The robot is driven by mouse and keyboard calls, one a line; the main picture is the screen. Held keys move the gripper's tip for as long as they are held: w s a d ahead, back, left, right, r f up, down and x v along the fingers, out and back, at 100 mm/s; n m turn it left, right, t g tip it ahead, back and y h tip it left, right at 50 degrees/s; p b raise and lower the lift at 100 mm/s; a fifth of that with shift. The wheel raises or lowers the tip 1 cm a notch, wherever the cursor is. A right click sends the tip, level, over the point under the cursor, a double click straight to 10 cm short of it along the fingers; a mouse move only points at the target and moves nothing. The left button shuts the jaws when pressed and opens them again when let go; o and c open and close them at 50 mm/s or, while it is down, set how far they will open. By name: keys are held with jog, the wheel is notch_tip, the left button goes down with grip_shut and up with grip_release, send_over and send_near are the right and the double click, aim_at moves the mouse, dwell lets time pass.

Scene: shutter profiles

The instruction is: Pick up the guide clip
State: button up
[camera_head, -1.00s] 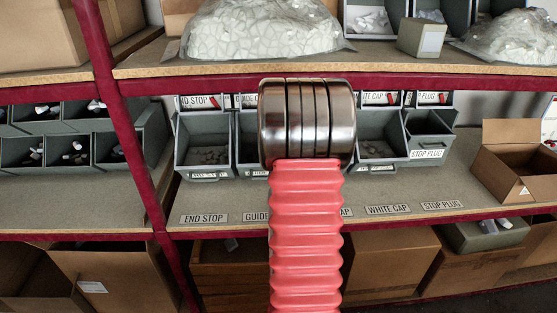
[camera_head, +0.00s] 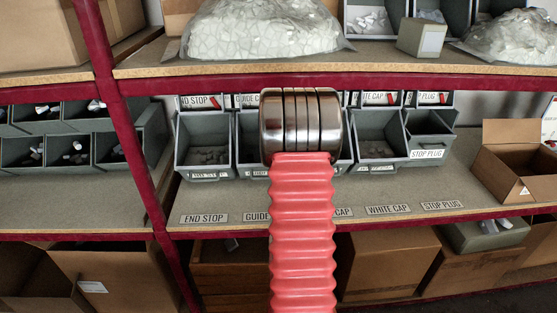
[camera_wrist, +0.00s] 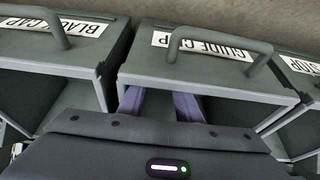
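The guide clip bin (camera_wrist: 203,80) is a grey open-front bin with a handle and a "GUIDE CLIP" label, upside down in the wrist view. My gripper (camera_wrist: 160,103) reaches into this bin; two purple fingers stand apart with a gap between them, and their tips are hidden by the bin's front. No guide clip can be made out in the wrist view. In the head view the guide clip bin (camera_head: 249,140) is mostly covered by my arm, and my gripper is hidden behind it.
The end stop bin (camera_head: 202,174) is to the left on the same shelf. A white cap bin (camera_head: 377,168) and a stop plug bin (camera_head: 428,154) are to the right. The upper shelf edge (camera_head: 200,87) runs close above the bins. A cardboard box (camera_head: 500,185) stands at the right.

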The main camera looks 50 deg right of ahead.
jog(key=shift+x, duration=0.95)
jog(key=shift+c, duration=0.4)
grip_shut()
